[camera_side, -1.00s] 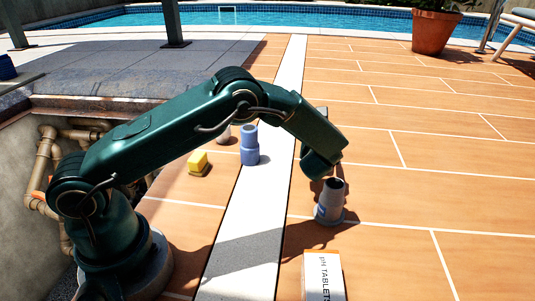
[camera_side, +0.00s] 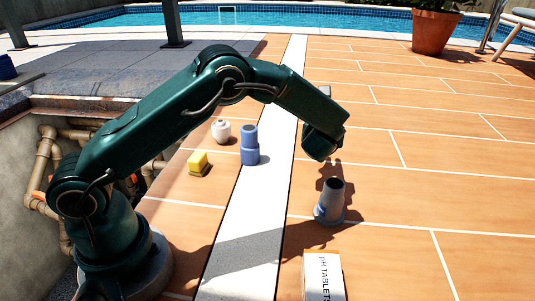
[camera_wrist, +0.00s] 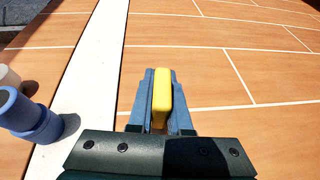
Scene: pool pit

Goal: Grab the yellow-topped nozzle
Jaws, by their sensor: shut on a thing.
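My gripper (camera_side: 322,152) is raised above the tiles at the middle of the side view. In the wrist view my gripper (camera_wrist: 160,78) is shut on the yellow-topped nozzle (camera_wrist: 162,98). Its narrow yellow top shows between the blue-grey parts at the jaws. In the side view my arm's end hides the held nozzle. The tiles show beyond it in the wrist view.
A grey nozzle (camera_side: 330,203) stands on the tiles below my gripper. A blue fitting (camera_side: 249,147), a yellow block (camera_side: 198,162) and a whitish jar (camera_side: 221,131) stand to the left. A pH tablets box (camera_side: 323,277) is in front.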

